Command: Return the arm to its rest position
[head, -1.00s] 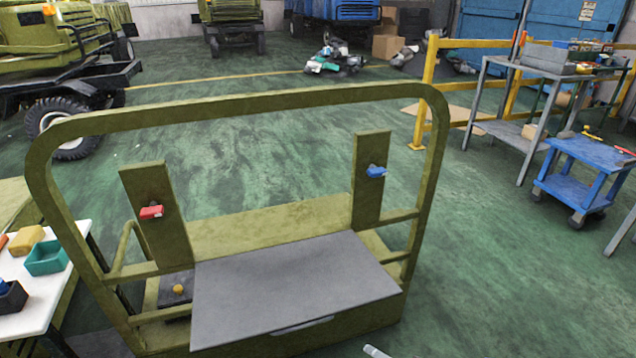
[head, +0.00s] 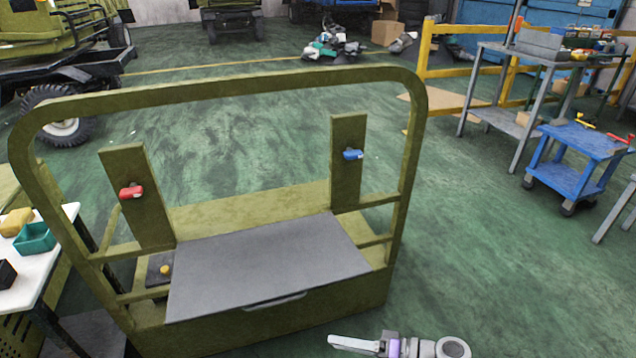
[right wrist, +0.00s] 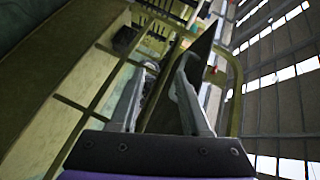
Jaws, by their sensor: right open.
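My right gripper (head: 352,344) shows at the bottom of the head view, to the right of the green chassis frame (head: 215,90) and apart from it. In the right wrist view its two fingers (right wrist: 158,100) stand apart with nothing held between them. The chassis frame, with a grey panel (head: 265,265), a red part (head: 131,192) on its left upright plate and a blue part (head: 353,155) on its right one, stands in front of me. My left gripper is not in view.
A white table (head: 42,275) with a teal bin (head: 35,239) stands at the left. A blue cart (head: 575,165) and a grey workbench (head: 490,95) stand at the right, near a yellow railing (head: 450,46). Green floor (head: 470,250) is clear between the frame and the cart.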

